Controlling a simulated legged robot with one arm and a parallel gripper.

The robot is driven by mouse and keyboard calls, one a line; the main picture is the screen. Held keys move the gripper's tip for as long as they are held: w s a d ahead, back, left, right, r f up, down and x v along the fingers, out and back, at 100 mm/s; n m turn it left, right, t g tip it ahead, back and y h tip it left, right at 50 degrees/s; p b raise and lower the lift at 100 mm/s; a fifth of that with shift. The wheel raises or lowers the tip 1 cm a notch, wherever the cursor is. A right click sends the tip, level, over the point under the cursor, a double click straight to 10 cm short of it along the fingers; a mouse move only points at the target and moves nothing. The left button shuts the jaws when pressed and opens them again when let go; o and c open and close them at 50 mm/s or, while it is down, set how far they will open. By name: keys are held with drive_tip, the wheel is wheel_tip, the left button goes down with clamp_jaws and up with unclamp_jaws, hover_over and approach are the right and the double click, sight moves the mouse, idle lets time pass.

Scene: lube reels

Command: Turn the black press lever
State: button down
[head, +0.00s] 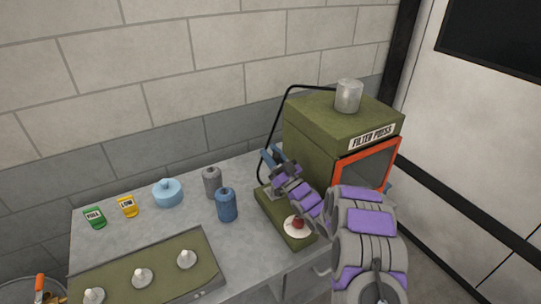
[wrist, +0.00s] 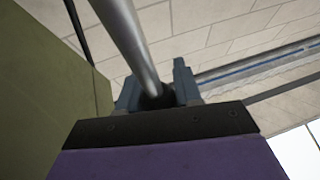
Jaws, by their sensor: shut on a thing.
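My gripper (head: 271,157) is at the left side of the olive filter press (head: 310,135), above a small olive base box (head: 268,205). In the wrist view my gripper (wrist: 158,90) has its two blue-grey fingers on either side of a lever (wrist: 128,40). The lever shows as a grey metal rod with a dark end between the fingers, and my gripper is shut on it. The lever's far end runs out of the wrist view. In the head view I cannot make the lever out clearly behind my gripper and arm.
A red button (head: 298,224) on a white disc sits on the base box. A black bent tube (head: 270,135) runs beside the press. A blue canister (head: 227,205) and a grey canister (head: 212,182) stand left of my gripper. A knobbed olive panel (head: 160,262) lies in front.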

drive_tip(key=c, duration=0.9)
unclamp_jaws()
drive_tip(key=shift+w+d+f, duration=0.1)
drive_tip(key=shift+w, duration=0.05)
drive_tip(key=shift+o, duration=0.3)
drive_tip(key=s+d+r, duration=0.2)
drive_tip(key=s, duration=0.5)
drive_tip(key=s+d+r, duration=0.2)
drive_tip(key=s+r, duration=0.1)
drive_tip(key=s, duration=0.5)
drive_tip(key=shift+s, duration=0.25)
